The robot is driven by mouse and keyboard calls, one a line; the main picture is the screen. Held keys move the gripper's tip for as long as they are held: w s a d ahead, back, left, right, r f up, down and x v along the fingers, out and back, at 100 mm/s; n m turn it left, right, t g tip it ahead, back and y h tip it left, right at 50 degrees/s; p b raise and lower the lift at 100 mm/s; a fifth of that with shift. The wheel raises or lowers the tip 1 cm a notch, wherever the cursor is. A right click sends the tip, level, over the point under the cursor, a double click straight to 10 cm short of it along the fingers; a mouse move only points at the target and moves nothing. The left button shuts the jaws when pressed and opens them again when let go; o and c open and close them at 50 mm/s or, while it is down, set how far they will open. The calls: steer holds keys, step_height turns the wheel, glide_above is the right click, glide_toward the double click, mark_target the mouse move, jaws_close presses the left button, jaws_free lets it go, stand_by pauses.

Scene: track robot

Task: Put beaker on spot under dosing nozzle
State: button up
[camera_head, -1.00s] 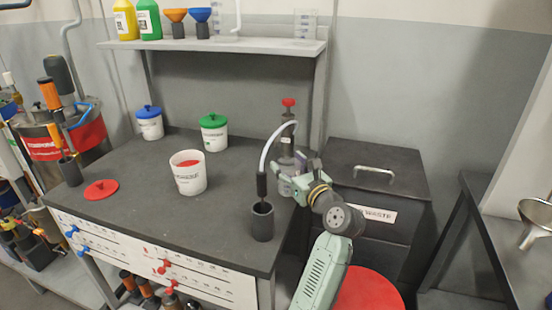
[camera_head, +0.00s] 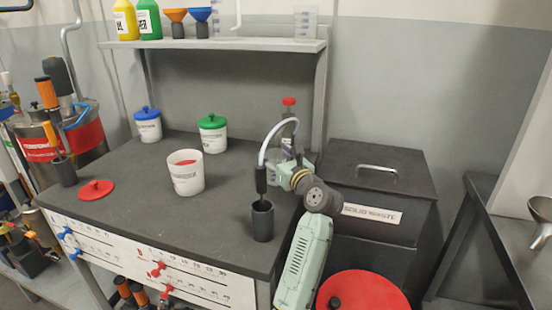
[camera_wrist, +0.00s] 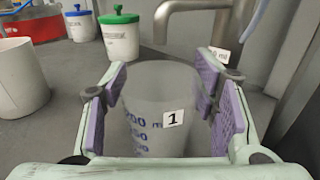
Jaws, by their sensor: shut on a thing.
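My gripper (camera_wrist: 163,88) is shut on a clear beaker (camera_wrist: 152,128) with blue volume marks and a label "1". Its purple pads press on both sides, and the beaker looks upright. In the head view my gripper (camera_head: 290,168) is at the right rear of the dark bench, beside the dosing stand with its red knob (camera_head: 289,101). A grey metal pipe (camera_wrist: 185,8), apparently the dosing nozzle, bends down just beyond the beaker in the wrist view. The spot under it is hidden, and I cannot tell whether the beaker touches the bench.
A dark holder (camera_head: 262,222) with a hose-fed wand stands near the bench's right edge. An open white tub (camera_head: 187,176), a red lid (camera_head: 96,190), a green-lidded tub (camera_head: 213,136) and a blue-lidded tub (camera_head: 147,126) stand left. A solid waste bin (camera_head: 375,165) is at right.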

steer(key=shift+f, duration=0.2)
steer(key=o, duration=1.1)
steer(key=shift+r, duration=0.2)
steer(key=b+v, duration=0.1)
steer(key=v, duration=0.6)
steer(key=shift+s+d+b, duration=0.1)
steer(key=shift+s+b, duration=0.2)
steer(key=shift+b, duration=0.1)
